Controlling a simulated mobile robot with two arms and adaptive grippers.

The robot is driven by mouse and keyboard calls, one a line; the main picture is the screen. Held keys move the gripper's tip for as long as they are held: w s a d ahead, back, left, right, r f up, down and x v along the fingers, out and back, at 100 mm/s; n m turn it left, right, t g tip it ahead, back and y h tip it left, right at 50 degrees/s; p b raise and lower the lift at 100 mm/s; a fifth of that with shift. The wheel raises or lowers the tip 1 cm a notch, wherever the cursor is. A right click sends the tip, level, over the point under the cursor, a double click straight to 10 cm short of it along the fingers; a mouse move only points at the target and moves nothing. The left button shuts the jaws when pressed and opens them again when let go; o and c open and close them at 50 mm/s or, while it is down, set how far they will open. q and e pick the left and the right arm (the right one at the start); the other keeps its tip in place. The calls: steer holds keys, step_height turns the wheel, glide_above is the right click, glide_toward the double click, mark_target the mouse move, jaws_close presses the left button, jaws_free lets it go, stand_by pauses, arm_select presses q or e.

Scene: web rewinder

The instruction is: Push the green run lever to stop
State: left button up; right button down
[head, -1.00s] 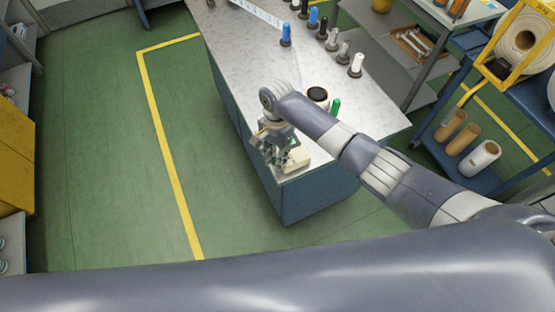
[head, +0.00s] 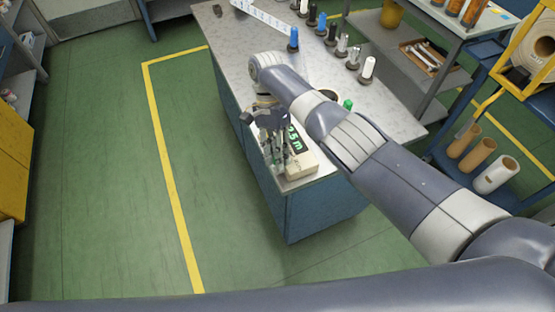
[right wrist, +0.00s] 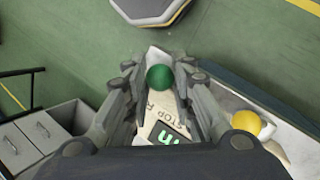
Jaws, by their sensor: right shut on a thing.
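The green ball knob of the run lever (right wrist: 160,78) sits between the fingers of my right gripper (right wrist: 160,82) in the right wrist view. The fingers lie close on both sides of it and are shut on it. The lever's shaft is mostly hidden. In the head view my right gripper (head: 273,150) is over a cream rewinder unit (head: 300,166) at the near end of the bench, and its fingers hide the lever. A black display (head: 293,138) with green "2.5 m" digits shows beside them. Lettering reading "STOP" shows below the knob in the wrist view. My left gripper is not in view.
A yellow ball knob (right wrist: 246,122) stands right of the gripper in the wrist view. Several spools, including a blue one (head: 293,40), stand along the grey bench (head: 235,50). A blue cart (head: 470,180) with rolls is at right. The green floor at left is clear.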

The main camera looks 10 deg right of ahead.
steer(key=shift+s+a+f, duration=0.1)
steer(key=shift+s+f, duration=0.05)
steer(key=shift+f, duration=0.05)
stand_by(0.3)
steer(key=c, duration=1.3)
jaws_free()
steer(key=shift+c, duration=0.2)
steer(key=shift+r, duration=0.2)
steer(key=shift+w+r, duration=0.2)
steer(key=shift+r, duration=0.7)
steer(key=shift+w+r, duration=0.15)
steer(key=shift+r, duration=0.7)
steer(key=shift+s+r, duration=0.15)
steer(key=shift+r, duration=1.4)
steer(key=shift+s+r, duration=0.1)
steer(key=shift+r, duration=1.45)
